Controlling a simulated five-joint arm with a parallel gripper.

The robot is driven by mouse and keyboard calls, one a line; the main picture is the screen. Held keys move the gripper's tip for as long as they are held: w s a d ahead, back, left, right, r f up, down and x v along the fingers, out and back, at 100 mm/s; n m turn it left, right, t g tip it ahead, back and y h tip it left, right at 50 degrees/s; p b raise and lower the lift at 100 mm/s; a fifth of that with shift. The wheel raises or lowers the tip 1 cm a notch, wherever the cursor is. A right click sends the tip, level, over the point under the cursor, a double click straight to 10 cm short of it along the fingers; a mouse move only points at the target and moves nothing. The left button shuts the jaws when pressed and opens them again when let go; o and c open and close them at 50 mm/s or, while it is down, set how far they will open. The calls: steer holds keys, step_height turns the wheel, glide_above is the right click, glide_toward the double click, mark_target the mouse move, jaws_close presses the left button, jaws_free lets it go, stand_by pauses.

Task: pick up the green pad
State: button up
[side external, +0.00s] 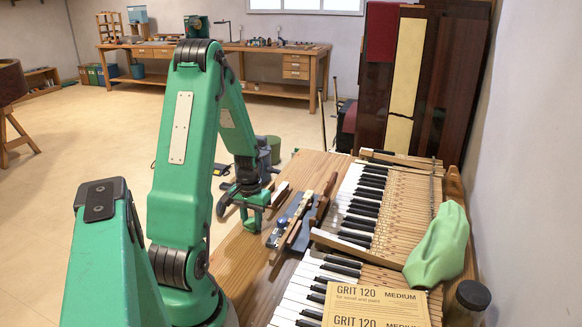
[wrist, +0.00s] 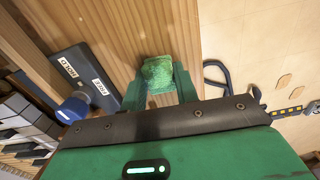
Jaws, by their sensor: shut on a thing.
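The green pad (wrist: 158,71) is a small, rough-textured green block. In the wrist view it sits between the two green fingers of my gripper (wrist: 160,88), which is shut on it. The wooden tabletop shows beyond it. In the side external view my gripper (side external: 252,213) is low at the left edge of the wooden table, left of the tools. The pad cannot be clearly told apart from the green fingers there. Whether it touches the table cannot be told.
Piano keys (side external: 362,205) fill the middle and right. A green cloth bag (side external: 440,245), a dark-lidded jar (side external: 470,298) and sandpaper sheets (side external: 375,305) are at the right and front.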

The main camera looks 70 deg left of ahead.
mark_target(252, 221)
steer(key=shift+r, duration=0.1)
steer(key=shift+r, duration=0.65)
step_height(252, 221, up, 3)
steer(key=shift+w+d, duration=0.1)
steer(key=shift+d, duration=0.05)
steer(key=w+d+r, duration=0.4)
steer(key=d+r, duration=0.2)
steer(key=d, duration=0.4)
steer(key=shift+w+d+r, duration=0.15)
steer(key=shift+d+r, duration=0.1)
steer(key=shift+o, duration=0.8)
steer(key=shift+c, duration=0.5)
